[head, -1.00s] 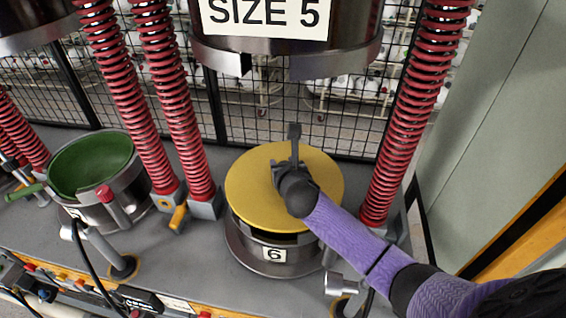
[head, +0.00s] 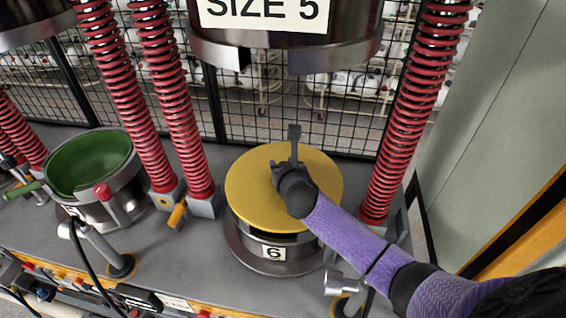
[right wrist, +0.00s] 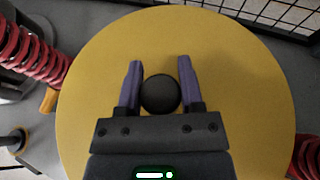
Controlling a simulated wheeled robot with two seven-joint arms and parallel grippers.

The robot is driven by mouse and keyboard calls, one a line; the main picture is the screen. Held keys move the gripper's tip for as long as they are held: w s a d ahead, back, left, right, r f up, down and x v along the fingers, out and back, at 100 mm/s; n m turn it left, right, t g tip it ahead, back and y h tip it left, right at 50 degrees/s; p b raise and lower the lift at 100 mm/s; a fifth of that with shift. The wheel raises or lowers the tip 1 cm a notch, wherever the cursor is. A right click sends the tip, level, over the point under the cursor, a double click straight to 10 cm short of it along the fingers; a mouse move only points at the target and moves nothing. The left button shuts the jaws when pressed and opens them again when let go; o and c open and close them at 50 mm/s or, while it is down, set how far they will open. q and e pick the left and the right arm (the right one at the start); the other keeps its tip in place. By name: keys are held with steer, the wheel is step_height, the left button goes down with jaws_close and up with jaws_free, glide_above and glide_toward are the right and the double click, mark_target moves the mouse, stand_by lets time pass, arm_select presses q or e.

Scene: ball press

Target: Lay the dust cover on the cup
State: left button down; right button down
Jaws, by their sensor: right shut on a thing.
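My right gripper (head: 292,163) is over the disc's middle. In the right wrist view the yellow disc (right wrist: 220,60) fills most of the picture, and my right gripper (right wrist: 159,85) has its two fingers on either side of the disc's round black knob (right wrist: 160,94). My left gripper is not in view.
Red springs stand left (head: 178,95) and right (head: 405,130) of the cup. A steel press head labelled SIZE 5 (head: 285,52) hangs above and behind. A second cup with a green inside (head: 92,160) stands at the left. Wire mesh (head: 270,125) closes the back.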

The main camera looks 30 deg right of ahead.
steer(key=shift+f, duration=0.3)
steer(key=shift+c, duration=0.7)
jaws_free()
steer(key=p+v, duration=0.8)
steer(key=v, duration=0.1)
steer(key=shift+s+r, duration=0.15)
steer(key=shift+r, duration=0.1)
steer(key=shift+s+a, duration=0.1)
steer(key=shift+s, duration=0.2)
steer(key=shift+f, duration=0.1)
